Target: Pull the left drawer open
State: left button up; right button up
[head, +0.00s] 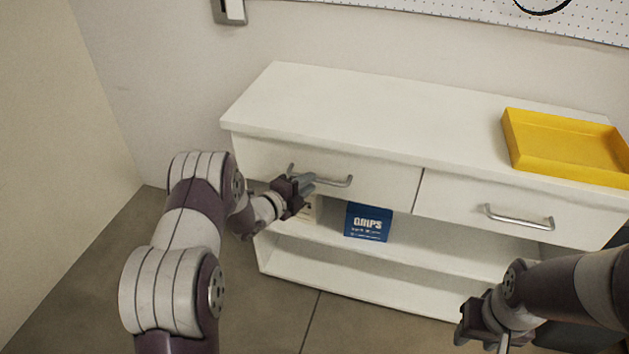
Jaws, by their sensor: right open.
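The left drawer (385,190) is in the upper left of the white cabinet and its front looks flush with the drawer beside it. Its metal bar handle (338,182) runs across the front. My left gripper (308,181) is at the left part of this handle, and its fingers overlap the bar in the picture. The handle's left end shows just above the gripper. I cannot tell whether the fingers are closed around the bar. My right gripper (482,342) is low at the bottom right, away from the drawer, and open; its fingertips are partly cut off by the frame.
The right drawer (450,205) has its own bar handle (520,218). A yellow tray (515,150) stands on the cabinet top (380,105). A blue box (368,223) marked GRIPS sits on the shelf below. A wall stands at the left, with bare floor before it.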

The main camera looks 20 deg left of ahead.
pick_arm(q)
jog(key=x, duration=0.3)
jog(key=shift+w+d, duration=0.1)
jog(key=shift+w, duration=0.15)
grip_shut()
jog(key=shift+s, duration=0.1)
